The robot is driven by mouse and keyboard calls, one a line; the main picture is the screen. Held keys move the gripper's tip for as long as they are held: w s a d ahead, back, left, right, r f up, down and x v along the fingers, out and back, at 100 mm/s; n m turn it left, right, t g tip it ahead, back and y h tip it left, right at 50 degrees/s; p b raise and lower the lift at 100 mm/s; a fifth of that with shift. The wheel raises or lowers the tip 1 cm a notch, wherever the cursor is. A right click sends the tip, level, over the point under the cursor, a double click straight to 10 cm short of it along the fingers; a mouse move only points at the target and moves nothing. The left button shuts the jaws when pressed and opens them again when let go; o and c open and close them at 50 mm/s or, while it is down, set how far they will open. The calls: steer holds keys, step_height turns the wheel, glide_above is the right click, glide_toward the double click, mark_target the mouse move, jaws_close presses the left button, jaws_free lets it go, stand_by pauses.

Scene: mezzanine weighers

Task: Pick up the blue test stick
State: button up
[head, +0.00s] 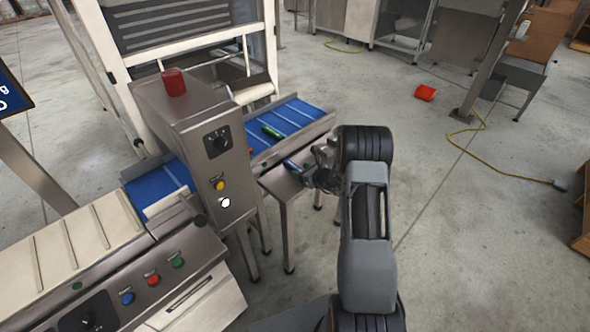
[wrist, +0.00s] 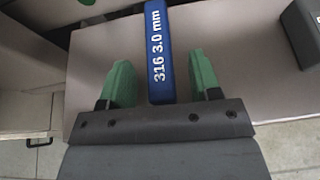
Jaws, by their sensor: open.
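The blue test stick (wrist: 158,40) is marked "316 3.0 mm" in white. It lies on a grey metal surface in the wrist view and runs between the two green fingers of my gripper (wrist: 160,70). The fingers are open, with a gap on each side of the stick. Its near end reaches the gripper's dark body in the picture; I cannot tell whether they touch. In the head view the blue test stick (head: 291,165) lies on the small steel table beside the conveyor, just left of my gripper (head: 313,174).
A dark block (wrist: 303,30) with white lettering stands right of the stick. A green stick (head: 272,132) lies on the blue belt (head: 298,112) behind the table. The steel detector housing (head: 190,110) stands to the left. Open floor lies to the right.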

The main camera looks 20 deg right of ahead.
steer(key=shift+c, duration=0.3)
steer(key=c, duration=0.9)
steer(key=shift+c, duration=0.3)
steer(key=shift+r, duration=0.15)
